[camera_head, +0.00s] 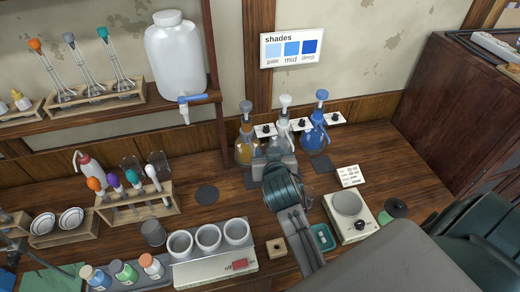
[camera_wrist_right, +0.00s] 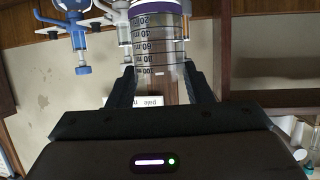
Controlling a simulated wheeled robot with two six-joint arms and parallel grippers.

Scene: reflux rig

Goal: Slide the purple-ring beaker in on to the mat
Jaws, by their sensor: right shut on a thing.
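In the right wrist view, the purple-ring beaker (camera_wrist_right: 160,45) is clear glass with dark volume marks and a purple band. It sits between the two dark fingers of my right gripper (camera_wrist_right: 159,78), which is shut on it. In the head view, my right arm reaches to the bench in front of the flasks and hides most of the beaker. Dark mats lie on the bench: a round one (camera_head: 207,194) to the left, and a squarish one (camera_head: 320,164) right of the gripper. Another dark patch shows partly beside the arm. My left gripper is not in view.
Amber, clear and blue flasks (camera_head: 317,132) stand behind the gripper by the wall. A test-tube rack (camera_head: 140,212) and a three-cup heater (camera_head: 215,272) are to the left. A scale (camera_head: 347,225) and a card (camera_head: 347,176) are to the right.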

